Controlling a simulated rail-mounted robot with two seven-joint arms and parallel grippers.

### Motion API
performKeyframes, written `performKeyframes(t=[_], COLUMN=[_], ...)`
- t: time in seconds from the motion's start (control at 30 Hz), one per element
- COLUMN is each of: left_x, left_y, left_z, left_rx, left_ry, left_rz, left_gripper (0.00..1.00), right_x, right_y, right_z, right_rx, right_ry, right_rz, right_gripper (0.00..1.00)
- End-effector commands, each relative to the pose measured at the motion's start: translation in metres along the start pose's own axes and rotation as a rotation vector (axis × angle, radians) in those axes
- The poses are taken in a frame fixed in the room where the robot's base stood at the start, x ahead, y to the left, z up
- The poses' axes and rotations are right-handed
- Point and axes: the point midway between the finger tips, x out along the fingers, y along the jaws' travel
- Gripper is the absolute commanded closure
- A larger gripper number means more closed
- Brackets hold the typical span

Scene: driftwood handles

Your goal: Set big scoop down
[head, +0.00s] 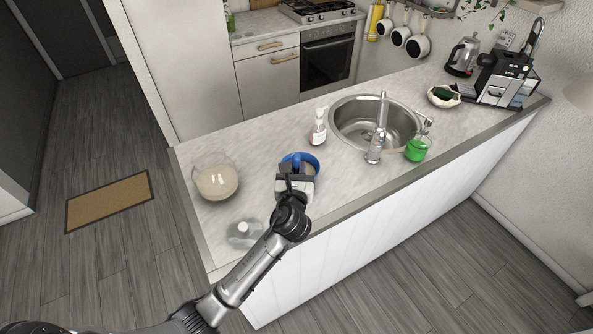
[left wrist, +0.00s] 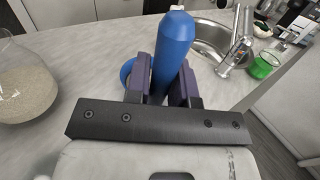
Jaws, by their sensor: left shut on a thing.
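The big scoop is blue; in the head view its rim (head: 300,157) shows just beyond my left gripper (head: 296,178), over the counter. In the left wrist view its thick blue handle (left wrist: 174,45) stands up between the two dark fingers of my left gripper (left wrist: 160,85), which is shut on it. Part of the blue scoop (left wrist: 127,70) also shows left of the fingers. The rest of the scoop is hidden behind the gripper. I cannot tell whether the scoop touches the counter. My right gripper is not in view.
A glass bowl of pale grains (head: 217,182) stands left on the counter (head: 260,150). A clear glass item (head: 243,234) is near the front edge. A soap bottle (head: 318,128), the sink (head: 350,115), its tap (head: 378,135) and a green cup (head: 416,149) are to the right.

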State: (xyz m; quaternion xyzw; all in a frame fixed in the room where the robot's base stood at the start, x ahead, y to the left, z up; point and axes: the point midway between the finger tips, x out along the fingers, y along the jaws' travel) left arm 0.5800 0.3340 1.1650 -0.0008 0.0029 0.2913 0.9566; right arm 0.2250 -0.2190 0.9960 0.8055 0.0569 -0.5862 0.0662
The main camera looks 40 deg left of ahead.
Motion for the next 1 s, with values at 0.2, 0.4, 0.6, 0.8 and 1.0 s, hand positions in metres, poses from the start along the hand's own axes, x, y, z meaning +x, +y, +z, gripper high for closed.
performKeyframes(t=[0.2, 0.4, 0.6, 0.8, 1.0], left_x=[0.0, 0.0, -0.0001, -0.0001, -0.0001], left_y=[0.0001, 0.0, -0.0001, -0.0001, -0.0001], left_z=[-0.0042, -0.0069, -0.0074, -0.0072, -0.0035], left_rx=[0.0, 0.0, 0.0, 0.0, 0.0], left_ry=[-0.002, -0.001, -0.001, -0.001, -0.002], left_rz=[0.0, -0.001, 0.0, 0.0, 0.0], left_gripper=[1.0, 1.0, 0.62, 0.52, 0.52], right_x=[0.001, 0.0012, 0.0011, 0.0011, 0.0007], right_y=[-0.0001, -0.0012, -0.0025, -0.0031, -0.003], right_z=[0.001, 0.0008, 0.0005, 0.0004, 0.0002], right_rx=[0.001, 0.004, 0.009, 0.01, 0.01], right_ry=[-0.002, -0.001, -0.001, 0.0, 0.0], right_rz=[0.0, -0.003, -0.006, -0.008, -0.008], right_gripper=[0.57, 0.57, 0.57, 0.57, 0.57])
